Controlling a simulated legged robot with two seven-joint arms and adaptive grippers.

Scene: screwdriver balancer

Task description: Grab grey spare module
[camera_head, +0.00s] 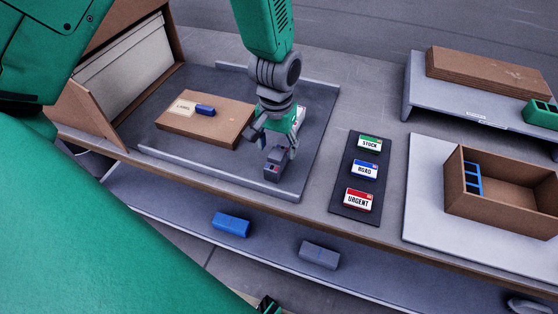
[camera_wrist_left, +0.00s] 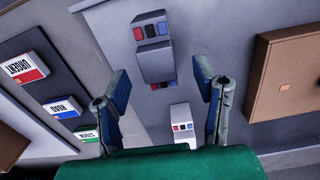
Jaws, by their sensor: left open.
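My left gripper (camera_head: 271,141) is open above the grey tray, and its two fingers show apart in the left wrist view (camera_wrist_left: 165,88). A grey module (camera_head: 273,170) with small red and blue parts on its end is on the tray near the fingertips. In the wrist view this module (camera_wrist_left: 155,60) lies beyond the fingers, with a gap between them. Another grey block (camera_head: 320,254) lies on the lower shelf beside a blue block (camera_head: 231,224). I cannot tell from its look which grey one is the spare. My right gripper is not clearly seen.
A white module (camera_wrist_left: 182,125) is near the gripper.

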